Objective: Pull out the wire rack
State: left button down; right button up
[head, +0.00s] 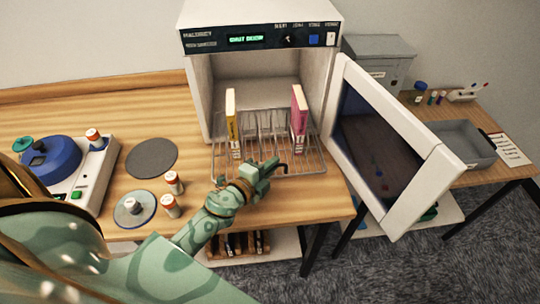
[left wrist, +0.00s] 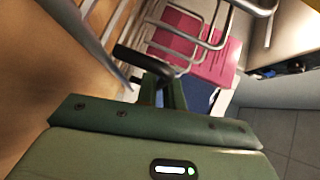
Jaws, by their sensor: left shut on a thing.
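The wire rack (head: 300,163) sticks out of the open white cabinet over the wooden table. It carries a yellow book (head: 232,122) on its left, a pink book (head: 298,120) on its right, and clear upright pieces (head: 264,127) between them. My left gripper (head: 272,168) is at the rack's front edge and is shut on it; the exact grip is partly hidden. In the left wrist view the gripper's dark fingers (left wrist: 150,75) are by the rack's metal bars (left wrist: 190,35), with the pink book (left wrist: 200,50) behind. My right gripper is not in view.
The cabinet door (head: 385,150) stands open to the right of the rack. Left on the table are white bottles (head: 172,182), a grey disc (head: 152,158) and a blue-topped device (head: 62,160). A grey tray (head: 458,145) stands on the right table.

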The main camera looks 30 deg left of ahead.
pick_arm(q)
jog(key=shift+s+d, duration=0.4)
jog(key=shift+s, duration=0.15)
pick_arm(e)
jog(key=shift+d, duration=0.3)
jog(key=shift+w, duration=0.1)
pick_arm(q)
jog(key=c, duration=1.5)
grip_release()
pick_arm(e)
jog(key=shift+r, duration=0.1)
